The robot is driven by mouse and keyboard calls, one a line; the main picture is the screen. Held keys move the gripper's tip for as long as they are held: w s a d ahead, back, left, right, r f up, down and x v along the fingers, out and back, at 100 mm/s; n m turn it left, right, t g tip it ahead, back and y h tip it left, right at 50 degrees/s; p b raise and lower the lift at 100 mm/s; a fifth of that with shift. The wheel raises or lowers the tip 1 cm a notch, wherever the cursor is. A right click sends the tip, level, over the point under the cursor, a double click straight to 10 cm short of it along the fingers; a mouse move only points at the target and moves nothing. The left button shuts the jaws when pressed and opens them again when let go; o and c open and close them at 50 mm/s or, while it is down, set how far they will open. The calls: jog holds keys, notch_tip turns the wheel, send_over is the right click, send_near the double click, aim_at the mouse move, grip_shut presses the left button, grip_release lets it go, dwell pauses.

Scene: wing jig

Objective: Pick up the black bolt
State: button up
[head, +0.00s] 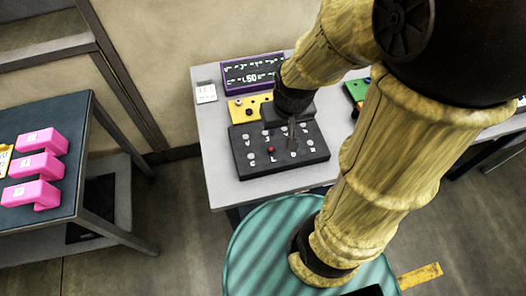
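A dark block (243,163) with several pale round heads and one red head (271,150) lies on the white table. A yellow block (237,109) with small dark spots stands just behind it. I cannot pick out a black bolt with certainty; one may be among the dark spots on the yellow block or hidden by my arm. My gripper (292,140) points down over the right half of the dark block. Its dark fingers blend with the block, so their opening and any contact are unclear.
A purple-framed display (252,75) stands at the back of the white table (222,192). A small white card (206,93) is at left, a green item (357,91) at right. A separate dark-topped table (75,125) at left holds pink blocks (36,165).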

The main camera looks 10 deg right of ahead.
jog(key=shift+o, duration=1.4)
jog(key=shift+w+f, duration=0.1)
jog(key=shift+w, duration=0.05)
jog(key=w+a+f+n+g+b, duration=0.1)
jog(key=w+f+n+g+b, duration=0.2)
jog(key=w, duration=0.7)
jog(key=shift+a+f+n+g+h+b, duration=0.15)
jog(key=shift+f+n+g+h+b, duration=0.2)
jog(key=shift+f+g+b, duration=0.4)
